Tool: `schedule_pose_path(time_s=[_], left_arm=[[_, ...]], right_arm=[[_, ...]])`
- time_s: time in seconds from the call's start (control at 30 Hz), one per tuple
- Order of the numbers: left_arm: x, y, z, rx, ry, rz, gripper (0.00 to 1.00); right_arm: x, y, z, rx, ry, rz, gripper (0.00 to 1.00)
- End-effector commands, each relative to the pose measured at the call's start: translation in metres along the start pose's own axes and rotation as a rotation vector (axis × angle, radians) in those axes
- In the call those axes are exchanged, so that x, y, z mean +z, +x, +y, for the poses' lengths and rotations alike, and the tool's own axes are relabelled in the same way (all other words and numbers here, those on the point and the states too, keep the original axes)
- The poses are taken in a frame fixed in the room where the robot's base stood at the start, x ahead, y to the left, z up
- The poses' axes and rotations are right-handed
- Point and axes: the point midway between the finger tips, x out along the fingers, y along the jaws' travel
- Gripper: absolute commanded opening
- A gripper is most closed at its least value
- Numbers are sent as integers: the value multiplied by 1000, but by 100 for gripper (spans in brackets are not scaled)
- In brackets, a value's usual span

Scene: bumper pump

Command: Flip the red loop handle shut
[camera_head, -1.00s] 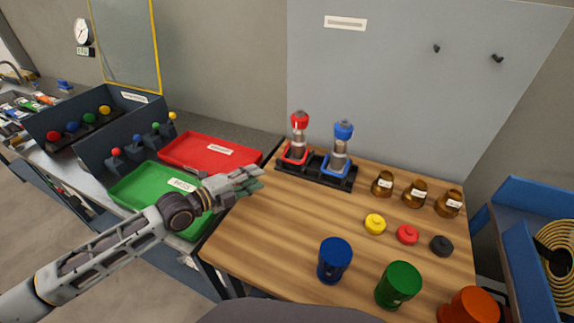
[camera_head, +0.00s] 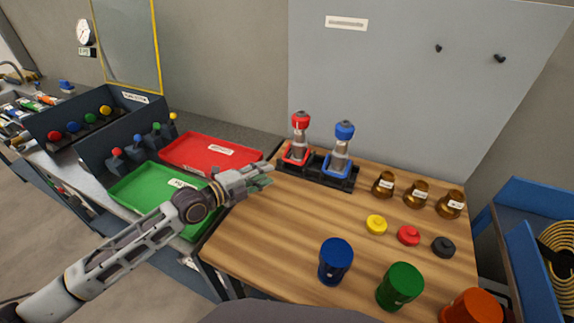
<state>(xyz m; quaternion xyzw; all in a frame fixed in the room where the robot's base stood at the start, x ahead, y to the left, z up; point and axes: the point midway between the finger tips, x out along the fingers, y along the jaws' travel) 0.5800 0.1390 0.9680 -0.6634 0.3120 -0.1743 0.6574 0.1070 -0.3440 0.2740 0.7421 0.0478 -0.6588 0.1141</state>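The red pump (camera_head: 300,124) stands upright at the left end of a black rack (camera_head: 320,177) at the back of the wooden table. Its red loop handle (camera_head: 296,155) is at the pump's lower front, close above the rack. A matching blue pump (camera_head: 342,137) with a blue loop (camera_head: 335,166) stands to its right. My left gripper (camera_head: 264,174) is just left of the rack, near the table's left edge, apart from the red loop. Its fingers point right and nothing shows between them; whether they are parted is too small to tell. My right gripper is not in view.
A red tray (camera_head: 190,150) and a green tray (camera_head: 135,190) lie left of the table. Yellow (camera_head: 376,225), red (camera_head: 408,236) and black caps, brass pots and blue, green and orange cups stand on the right. The table's left middle is clear.

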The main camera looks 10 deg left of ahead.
Motion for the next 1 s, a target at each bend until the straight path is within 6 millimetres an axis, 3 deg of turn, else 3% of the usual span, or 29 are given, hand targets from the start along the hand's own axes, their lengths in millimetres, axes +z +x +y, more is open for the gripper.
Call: schedule_pose_path(time_s=[0.57, 1.0], left_arm=[[0, 37, 0, -1, -1, 0, 32], [0, 66, 0, -1, -1, 1, 32]], right_arm=[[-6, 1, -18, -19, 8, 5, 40], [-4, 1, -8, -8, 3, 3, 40]])
